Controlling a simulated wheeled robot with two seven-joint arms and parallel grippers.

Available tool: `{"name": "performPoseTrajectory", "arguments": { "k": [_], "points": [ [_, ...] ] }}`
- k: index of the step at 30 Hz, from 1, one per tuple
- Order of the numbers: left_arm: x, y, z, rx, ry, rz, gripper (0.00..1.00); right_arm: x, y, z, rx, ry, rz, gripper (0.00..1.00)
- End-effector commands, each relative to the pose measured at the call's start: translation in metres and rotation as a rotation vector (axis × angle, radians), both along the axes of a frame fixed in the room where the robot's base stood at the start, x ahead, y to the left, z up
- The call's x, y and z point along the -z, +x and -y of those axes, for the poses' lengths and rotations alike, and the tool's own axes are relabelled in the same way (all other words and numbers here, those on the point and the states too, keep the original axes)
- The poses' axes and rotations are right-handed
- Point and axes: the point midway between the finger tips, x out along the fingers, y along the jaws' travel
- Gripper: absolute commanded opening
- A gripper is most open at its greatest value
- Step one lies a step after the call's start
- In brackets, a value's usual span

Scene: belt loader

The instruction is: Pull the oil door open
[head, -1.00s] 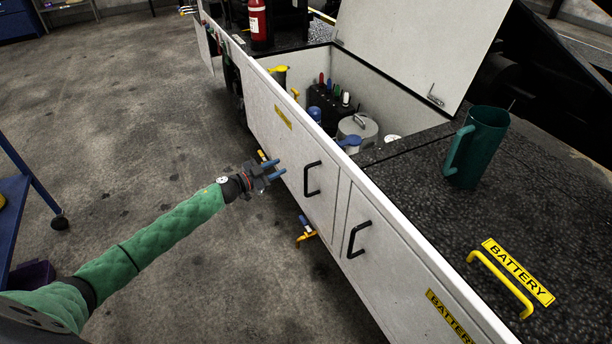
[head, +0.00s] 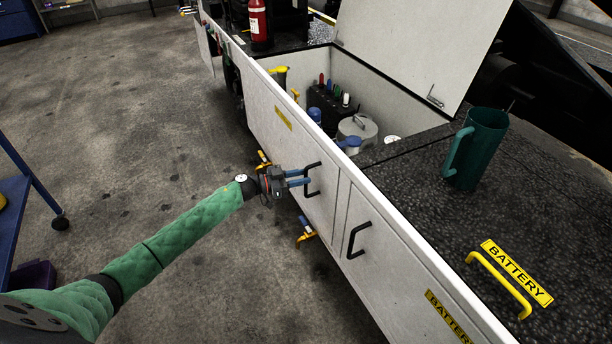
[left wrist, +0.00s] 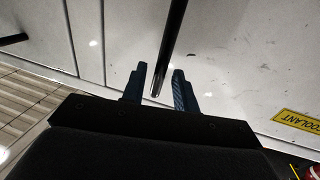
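The white side of the loader carries a door with a black bar handle (head: 313,180), which also shows in the left wrist view (left wrist: 174,40). My left gripper (head: 306,177) is at this handle with its blue fingers apart. In the left wrist view the handle bar lies between the two fingertips (left wrist: 159,78), with gaps on both sides. No oil label is readable. A second door (head: 385,265) with a black handle (head: 358,240) is to the right, nearer me. Both doors look shut. My right gripper is out of view.
A teal jug (head: 480,150) stands on the dark top, near a yellow handle (head: 500,283). The bay behind the panel is open, its lid (head: 410,40) raised.

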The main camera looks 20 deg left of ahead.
Motion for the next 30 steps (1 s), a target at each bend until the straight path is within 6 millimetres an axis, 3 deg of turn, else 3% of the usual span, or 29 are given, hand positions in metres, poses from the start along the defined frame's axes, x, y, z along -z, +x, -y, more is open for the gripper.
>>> {"name": "performPoseTrajectory", "arguments": {
  "k": [6,15,20,30],
  "points": [
    [0.000,0.009,0.015,0.000,0.000,0.001,0.29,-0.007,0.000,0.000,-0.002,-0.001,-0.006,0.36],
    [0.000,0.011,0.016,-0.001,0.001,0.001,0.29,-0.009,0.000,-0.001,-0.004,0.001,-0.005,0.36],
    [0.000,0.011,0.016,-0.001,0.001,0.001,0.00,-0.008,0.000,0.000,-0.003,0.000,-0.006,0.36],
    [0.001,0.008,0.012,0.005,0.001,0.000,0.00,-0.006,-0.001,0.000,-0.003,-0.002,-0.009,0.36]
  ]
}}
